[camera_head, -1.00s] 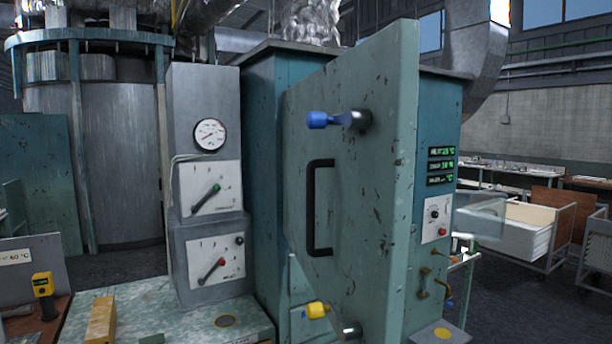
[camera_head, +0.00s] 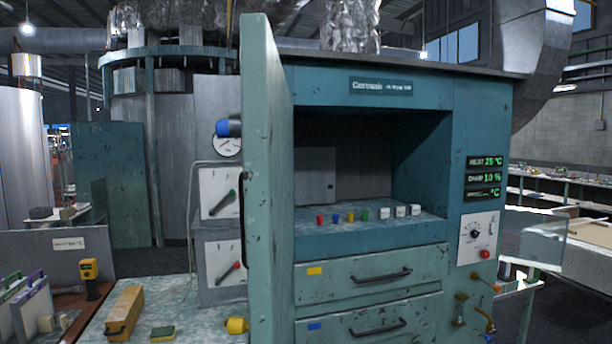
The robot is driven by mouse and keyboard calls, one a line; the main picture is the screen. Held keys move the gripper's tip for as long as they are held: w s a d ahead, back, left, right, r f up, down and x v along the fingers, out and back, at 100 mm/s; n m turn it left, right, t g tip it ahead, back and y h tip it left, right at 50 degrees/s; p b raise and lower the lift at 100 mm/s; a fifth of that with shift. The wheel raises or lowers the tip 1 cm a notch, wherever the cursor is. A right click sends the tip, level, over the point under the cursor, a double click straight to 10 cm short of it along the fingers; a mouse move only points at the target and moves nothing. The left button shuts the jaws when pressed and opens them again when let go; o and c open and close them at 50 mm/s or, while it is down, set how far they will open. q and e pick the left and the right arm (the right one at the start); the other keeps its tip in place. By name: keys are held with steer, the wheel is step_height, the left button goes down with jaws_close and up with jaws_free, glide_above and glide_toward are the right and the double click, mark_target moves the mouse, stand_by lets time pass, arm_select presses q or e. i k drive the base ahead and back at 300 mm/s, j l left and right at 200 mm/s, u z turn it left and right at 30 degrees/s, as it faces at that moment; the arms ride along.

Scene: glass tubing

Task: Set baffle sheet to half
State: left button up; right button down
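The baffle sheet cannot be made out with certainty. The teal oven (camera_head: 400,95) stands at centre right with its door (camera_head: 266,200) open and seen nearly edge-on at the left. The display (camera_head: 484,178) on its right side shows heat at 25 °C and damp at 10 %; its lowest row is too small to read. Left of the door are a green-knobbed lever (camera_head: 222,204) and a red-knobbed lever (camera_head: 230,272) on white plates. Brass handles (camera_head: 484,320) sit at the oven's lower right. Neither of my grippers is in view.
Several small coloured and white pieces (camera_head: 350,215) stand on the oven floor. Two drawers (camera_head: 370,275) are shut below. A bench (camera_head: 185,320) at lower left holds a wooden block (camera_head: 125,312). A clear bin (camera_head: 540,250) stands at the right.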

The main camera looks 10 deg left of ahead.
mark_target(314, 167)
steer(key=i+l+u, duration=0.25)
steer(key=l, duration=0.35)
steer(key=i+l+u, duration=0.15)
steer(key=i+l, duration=0.15)
steer(key=i+l+u, duration=0.1)
steer(key=l, duration=0.3)
steer(key=i+l+u, duration=0.15)
steer(key=l, duration=0.2)
steer(key=i+l+u, duration=0.1)
steer(key=i+l, duration=0.25)
